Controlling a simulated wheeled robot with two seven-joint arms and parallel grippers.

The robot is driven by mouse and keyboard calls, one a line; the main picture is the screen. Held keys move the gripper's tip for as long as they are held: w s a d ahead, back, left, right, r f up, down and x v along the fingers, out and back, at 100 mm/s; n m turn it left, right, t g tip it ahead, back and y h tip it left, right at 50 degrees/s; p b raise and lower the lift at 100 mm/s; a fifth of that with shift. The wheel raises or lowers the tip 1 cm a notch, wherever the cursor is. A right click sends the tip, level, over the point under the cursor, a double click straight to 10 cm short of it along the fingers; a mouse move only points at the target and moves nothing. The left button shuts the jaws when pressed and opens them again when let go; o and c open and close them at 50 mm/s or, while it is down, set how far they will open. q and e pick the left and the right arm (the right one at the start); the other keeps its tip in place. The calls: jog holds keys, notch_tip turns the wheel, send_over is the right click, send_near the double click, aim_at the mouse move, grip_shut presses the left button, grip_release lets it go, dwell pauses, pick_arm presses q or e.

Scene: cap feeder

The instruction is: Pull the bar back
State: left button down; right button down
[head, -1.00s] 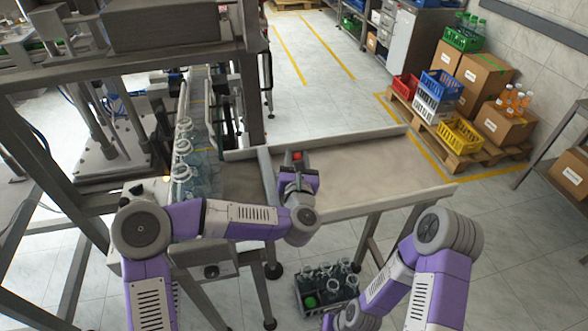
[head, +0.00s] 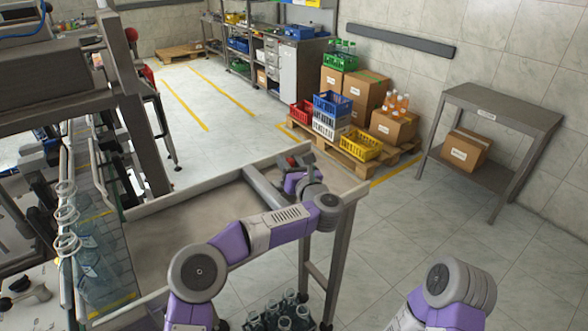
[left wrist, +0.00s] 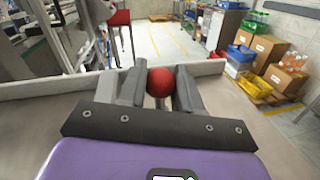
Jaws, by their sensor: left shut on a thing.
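The grey bar (head: 264,187) lies across the metal table (head: 180,228), near its right end. A red knob (head: 292,161) is at the bar, partly hidden by my left gripper (head: 297,163). In the left wrist view, the red knob (left wrist: 160,83) sits between the two grey fingers of the left gripper (left wrist: 160,90), which is shut on it. The bar itself is hard to make out in that view. My right gripper is not in view; only part of the right arm shows at the lower right.
Clear bottles (head: 67,222) stand in a line on the conveyor at the left. A crate of bottles (head: 285,318) is on the floor below the table. A pallet (head: 350,150) with crates and boxes and a grey side table (head: 505,108) stand beyond. The table left of the bar is bare.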

pick_arm(q)
jog(key=shift+d+r, duration=0.15)
jog(key=shift+r, duration=0.05)
jog(key=c, duration=1.2)
grip_release()
jog(key=o, duration=0.4)
jog(key=shift+w+d+f, duration=0.1)
jog(key=shift+w+f, duration=0.05)
jog(key=shift+w, duration=0.05)
jog(key=shift+s, duration=0.1)
jog(key=shift+v, duration=3.75)
